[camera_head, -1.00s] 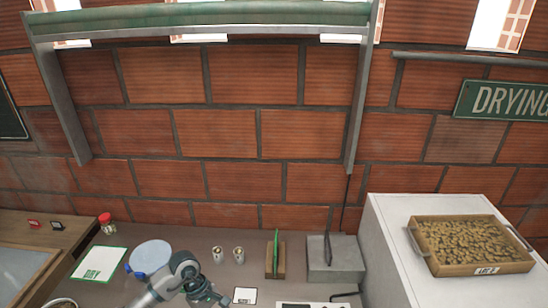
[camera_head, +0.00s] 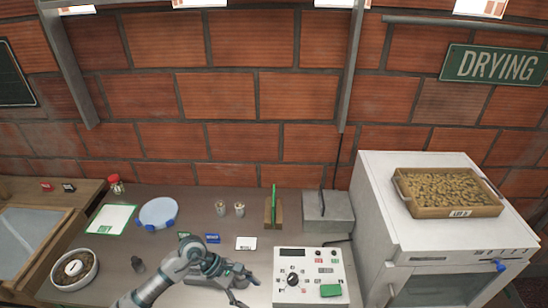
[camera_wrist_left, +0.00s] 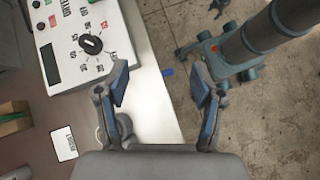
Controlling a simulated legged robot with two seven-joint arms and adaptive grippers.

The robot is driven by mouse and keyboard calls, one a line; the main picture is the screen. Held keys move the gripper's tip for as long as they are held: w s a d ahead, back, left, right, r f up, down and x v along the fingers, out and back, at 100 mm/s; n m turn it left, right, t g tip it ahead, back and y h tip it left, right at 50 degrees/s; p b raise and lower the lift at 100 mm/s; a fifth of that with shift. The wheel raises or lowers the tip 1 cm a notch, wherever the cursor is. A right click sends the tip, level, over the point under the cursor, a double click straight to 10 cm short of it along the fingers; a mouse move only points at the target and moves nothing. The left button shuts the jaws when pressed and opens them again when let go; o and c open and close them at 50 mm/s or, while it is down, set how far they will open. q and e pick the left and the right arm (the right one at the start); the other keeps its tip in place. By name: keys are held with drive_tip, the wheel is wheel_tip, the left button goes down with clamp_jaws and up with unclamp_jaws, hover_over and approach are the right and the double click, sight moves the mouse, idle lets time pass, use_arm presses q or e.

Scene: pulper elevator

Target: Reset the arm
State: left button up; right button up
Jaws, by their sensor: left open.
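My left arm (camera_head: 170,272) comes in from the bottom left of the head view and reaches over the front of the bench. My left gripper (camera_head: 245,287) is at its end, just left of the white control panel (camera_head: 308,270). In the left wrist view the left gripper (camera_wrist_left: 159,82) is open, its two blue-padded fingers apart with nothing between them. The bench's front edge and the floor show between and beyond the fingers. The control panel also shows there at upper left (camera_wrist_left: 52,62). My right gripper is not in view.
Behind the left gripper are a blue card (camera_head: 212,238), a white card (camera_head: 246,243), two small cups (camera_head: 221,207) and a wooden stand (camera_head: 274,215). A round bowl (camera_head: 74,270) stands at left. A white cabinet (camera_head: 435,240) bearing a tray (camera_head: 462,210) stands at right.

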use_arm(q)
drive_tip(key=s+d+r+n+t+h, duration=0.25)
drive_tip(key=d+r+n+h, duration=0.35)
drive_tip(key=d+r+h, duration=0.3)
drive_tip(key=w+a+r+n+t, duration=0.3)
drive_tip(key=n+t, duration=0.5)
drive_tip(key=n, duration=0.2)
drive_tip(key=w+a+r+n+t, duration=0.2)
drive_tip(key=w+r+n+t, duration=0.1)
drive_tip(key=n+t, duration=0.5)
drive_tip(key=s+a+f+n+y, duration=0.2)
drive_tip(key=a+f+n+y, duration=1.45)
drive_tip(key=n, duration=0.95)
drive_tip(key=s+a+f+n+g, duration=0.1)
drive_tip(key=s+f+n+g, duration=0.4)
drive_tip(key=s+f, duration=0.5)
drive_tip(key=s+f+n+g, duration=0.2)
drive_tip(key=s+f+g, duration=0.55)
drive_tip(key=s, duration=0.45)
wheel_tip(320, 180, down, 25)
drive_tip(key=s+g, duration=0.1)
drive_tip(key=s, duration=0.1)
drive_tip(key=s+a+f+g, duration=0.1)
drive_tip(key=s+a+f, duration=0.2)
drive_tip(key=s+f, duration=1.3)
drive_tip(key=shift+s+a+y, duration=0.15)
drive_tip(key=shift+s+y, duration=0.3)
drive_tip(key=shift+s, duration=0.4)
